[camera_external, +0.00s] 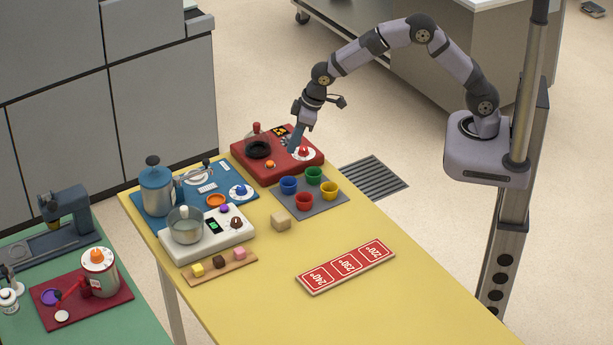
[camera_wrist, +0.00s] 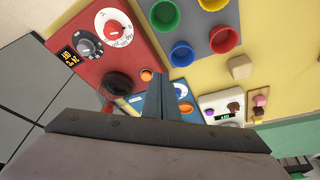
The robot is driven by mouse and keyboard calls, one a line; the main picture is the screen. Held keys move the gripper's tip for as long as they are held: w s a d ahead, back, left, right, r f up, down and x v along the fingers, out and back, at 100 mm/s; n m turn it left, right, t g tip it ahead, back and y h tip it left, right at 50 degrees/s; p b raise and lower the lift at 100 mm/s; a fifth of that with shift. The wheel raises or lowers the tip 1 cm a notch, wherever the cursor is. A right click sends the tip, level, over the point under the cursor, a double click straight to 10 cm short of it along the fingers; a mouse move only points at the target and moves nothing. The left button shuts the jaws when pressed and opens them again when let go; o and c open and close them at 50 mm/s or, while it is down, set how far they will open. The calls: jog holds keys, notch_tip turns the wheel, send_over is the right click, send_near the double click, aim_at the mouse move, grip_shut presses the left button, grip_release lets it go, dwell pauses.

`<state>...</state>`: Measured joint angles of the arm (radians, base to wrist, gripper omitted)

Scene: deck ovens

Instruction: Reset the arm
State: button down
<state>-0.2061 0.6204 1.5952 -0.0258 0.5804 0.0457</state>
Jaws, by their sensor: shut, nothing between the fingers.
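My gripper (camera_external: 294,149) hangs from the raised, bent arm and points down over the red panel (camera_external: 271,172) at the back of the yellow table. Its fingers are shut with nothing between them. In the wrist view my gripper (camera_wrist: 164,78) shows as closed fingers, with the red panel (camera_wrist: 75,22) to the left and the cups at the top right. I cannot tell how far the fingertips are above the panel.
A grey mat (camera_external: 319,209) holds red, blue, green and yellow cups. The table's right front is clear.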

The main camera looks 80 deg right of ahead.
jog(key=s+d+g, duration=0.1)
jog(key=s+d, duration=0.2)
jog(key=s, duration=0.7)
jog(key=s+d+m+g, duration=0.1)
jog(key=s+d, duration=0.3)
jog(key=s, duration=0.7)
jog(key=s+d+r+m+g, duration=0.1)
jog(key=s+d, duration=0.3)
jog(key=s, duration=0.7)
jog(key=shift+g+h, duration=0.3)
jog(key=shift+g, duration=0.2)
jog(key=shift+r, duration=0.1)
